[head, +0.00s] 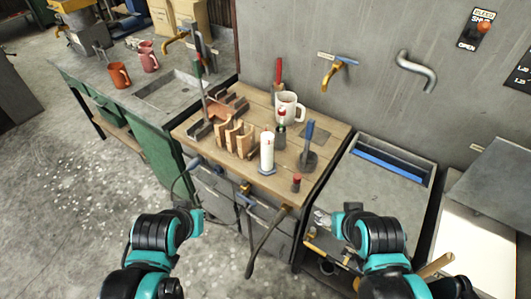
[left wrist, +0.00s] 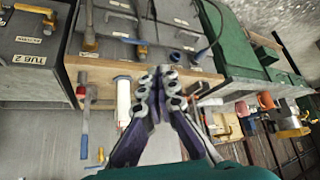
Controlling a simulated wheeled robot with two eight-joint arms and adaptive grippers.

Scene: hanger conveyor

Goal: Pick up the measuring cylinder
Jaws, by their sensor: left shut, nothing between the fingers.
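The white cylinder (head: 267,152) that I take for the measuring cylinder stands upright on a blue-grey base near the front of the wooden workbench (head: 330,128). It also shows in the left wrist view (left wrist: 124,100), left of my left gripper (left wrist: 155,75). That gripper is shut and empty, its fingertips together and apart from the cylinder. In the head view I see both arms low in front of the bench, but I cannot make out either gripper there.
Close to the cylinder stand a wooden rack (head: 236,138), a blue-handled tool (head: 309,138), a small red-topped item (head: 296,182) and a white mug (head: 290,106). A grey sink unit (head: 345,200) is at right. Red cups (head: 119,75) stand on the left bench.

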